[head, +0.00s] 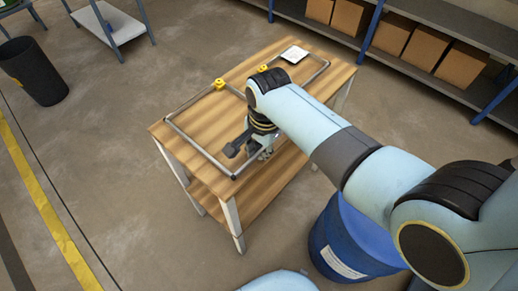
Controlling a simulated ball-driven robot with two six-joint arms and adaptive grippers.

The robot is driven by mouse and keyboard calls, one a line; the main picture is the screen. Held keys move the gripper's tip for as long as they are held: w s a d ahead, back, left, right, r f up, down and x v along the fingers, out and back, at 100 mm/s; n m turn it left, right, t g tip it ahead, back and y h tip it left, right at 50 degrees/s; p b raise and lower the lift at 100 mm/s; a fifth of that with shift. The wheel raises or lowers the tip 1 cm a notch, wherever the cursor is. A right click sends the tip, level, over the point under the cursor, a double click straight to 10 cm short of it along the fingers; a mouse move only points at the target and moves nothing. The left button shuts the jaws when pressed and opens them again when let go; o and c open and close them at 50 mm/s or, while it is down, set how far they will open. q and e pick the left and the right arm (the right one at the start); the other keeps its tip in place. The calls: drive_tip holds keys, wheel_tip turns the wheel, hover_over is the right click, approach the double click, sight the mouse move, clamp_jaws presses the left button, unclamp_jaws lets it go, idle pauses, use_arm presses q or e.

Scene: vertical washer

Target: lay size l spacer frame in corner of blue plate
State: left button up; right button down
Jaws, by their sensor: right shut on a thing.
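A grey tubular spacer frame (199,149) lies on or just above the wooden table top; its corner at the left and its front corner show. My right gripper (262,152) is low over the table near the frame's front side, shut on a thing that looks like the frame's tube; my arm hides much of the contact. Two yellow pieces (219,84) sit along the back tube. I cannot read any size mark on the frame. I see no blue plate. My left gripper is not in view.
The wooden table (205,168) has a lower shelf. A small white item (294,54) lies at its far end. A blue drum (350,240) stands by the table, below my right arm. Shelving with cardboard boxes (392,34) is behind. A black bin (32,70) stands at far left.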

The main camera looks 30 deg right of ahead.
drive_tip(key=c, duration=1.4)
unclamp_jaws()
drive_tip(key=shift+c, duration=0.2)
wheel_tip(320, 180, up, 12)
drive_tip(key=s+p, duration=0.1)
drive_tip(key=p, duration=0.1)
drive_tip(key=s+d+f+n, duration=0.25)
drive_tip(key=s+f, duration=0.35)
drive_tip(key=f, duration=0.3)
drive_tip(key=s+d+f+n, duration=0.2)
drive_tip(key=s+f+n, duration=0.25)
drive_tip(key=f, duration=0.55)
drive_tip(key=s+d+f+n, duration=0.2)
drive_tip(key=s+f, duration=0.2)
drive_tip(key=s, duration=0.5)
drive_tip(key=s+d+f+n, duration=0.2)
drive_tip(key=s+f+n, duration=0.1)
drive_tip(key=s, duration=0.6)
drive_tip(key=s+d+f+n+h, duration=0.1)
drive_tip(key=s+d+f+n, duration=0.1)
drive_tip(key=s+f, duration=0.3)
drive_tip(key=s+d, duration=0.1)
drive_tip(key=s, duration=0.3)
drive_tip(key=shift+f, duration=0.15)
